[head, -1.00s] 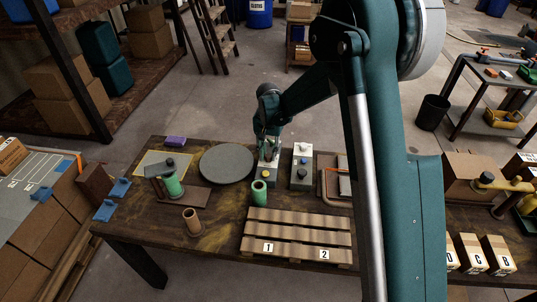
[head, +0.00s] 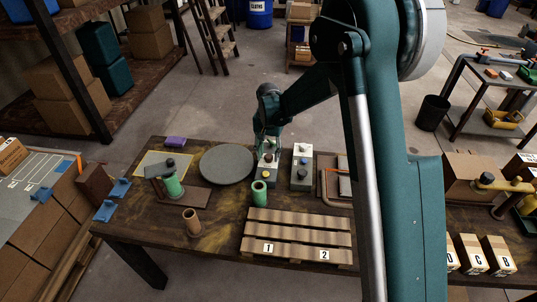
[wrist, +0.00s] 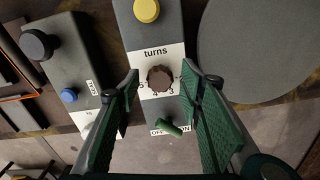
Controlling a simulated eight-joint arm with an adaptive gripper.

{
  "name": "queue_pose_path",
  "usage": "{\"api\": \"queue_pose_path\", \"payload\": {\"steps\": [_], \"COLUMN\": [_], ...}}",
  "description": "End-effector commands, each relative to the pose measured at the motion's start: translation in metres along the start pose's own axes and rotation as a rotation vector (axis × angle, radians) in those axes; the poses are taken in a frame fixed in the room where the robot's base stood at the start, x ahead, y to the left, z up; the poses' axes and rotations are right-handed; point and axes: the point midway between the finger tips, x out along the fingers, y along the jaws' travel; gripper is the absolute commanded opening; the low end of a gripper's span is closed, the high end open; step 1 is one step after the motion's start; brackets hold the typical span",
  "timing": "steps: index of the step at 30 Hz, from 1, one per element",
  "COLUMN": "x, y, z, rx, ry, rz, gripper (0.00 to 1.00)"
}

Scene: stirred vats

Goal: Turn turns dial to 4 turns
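The turns dial (wrist: 160,79) is a round, dark brown knob on a grey box with a white plate marked "turns". Several numbers are printed around it, with 4 and 3 just below the knob; the dial's pointer cannot be made out. My gripper (wrist: 162,84) is open, its two green fingers on either side of the dial and apart from it in the wrist view. In the head view my gripper (head: 266,140) is over the far end of the turns box (head: 265,170).
On the same box are a yellow button (wrist: 146,11) and a green OFF/ON switch (wrist: 168,127). A second box with a black knob (wrist: 36,44) and blue button (wrist: 69,95) stands beside it. A grey round plate (head: 227,164), a green cylinder (head: 259,193) and a slatted pallet (head: 298,232) are nearby.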

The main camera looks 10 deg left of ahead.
Motion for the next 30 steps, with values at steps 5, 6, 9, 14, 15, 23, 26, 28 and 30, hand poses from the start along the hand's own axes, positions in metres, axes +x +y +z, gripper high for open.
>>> {"api": "queue_pose_path", "payload": {"steps": [5,6,9,14,15,23,26,28,30], "x": [-0.007,-0.010,-0.019,-0.041,-0.047,-0.088,-0.101,-0.108,-0.113], "y": [0.000,0.000,0.000,0.000,0.000,0.000,0.000,0.000,0.000], "z": [0.000,0.000,0.000,0.001,0.000,0.000,0.000,0.000,0.000], "rx": [0.000,0.000,0.000,0.000,0.000,0.000,0.000,0.000,0.000], "ry": [0.000,0.000,0.000,0.000,0.000,0.000,0.000,0.000,0.000], "rz": [0.000,0.000,0.000,0.000,0.000,0.000,0.000,0.000,0.000], "gripper": [0.37,0.37,0.37,0.37,0.37,0.37,0.37,0.37,0.37]}}
